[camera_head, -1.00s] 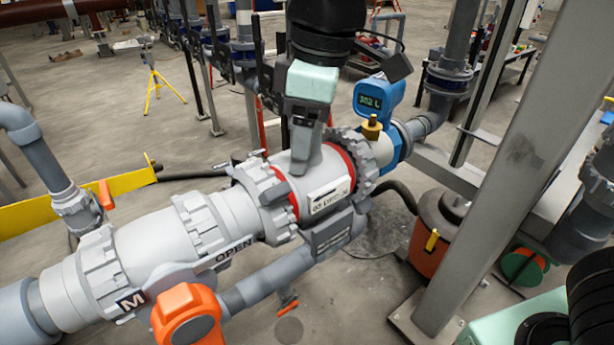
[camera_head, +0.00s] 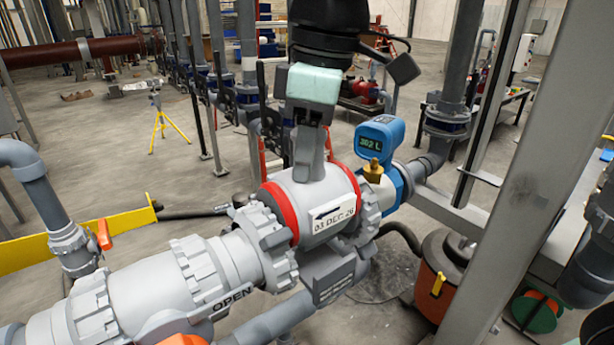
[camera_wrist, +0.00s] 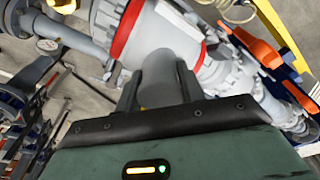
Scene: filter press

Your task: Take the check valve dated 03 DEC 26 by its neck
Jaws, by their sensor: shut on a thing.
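The check valve (camera_head: 312,200) is a light grey body with two red rings and a white label reading 03 DEC 26 with an arrow. My gripper (camera_head: 308,168) comes down from above and is shut on its upright neck. In the wrist view the fingers of my gripper (camera_wrist: 158,92) sit on either side of the grey neck (camera_wrist: 163,72), below the valve body (camera_wrist: 165,32). The valve sits a little higher than the toothed collars on both sides, the left collar (camera_head: 268,250) and the right collar (camera_head: 371,212). Its lower part is partly hidden.
A grey cradle (camera_head: 335,278) is under the valve. A blue meter (camera_head: 378,140) with a brass fitting (camera_head: 372,168) stands close on the right. A steel post (camera_head: 525,165) is further right. The pipe marked OPEN (camera_head: 140,290) runs left. Above the meter is free room.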

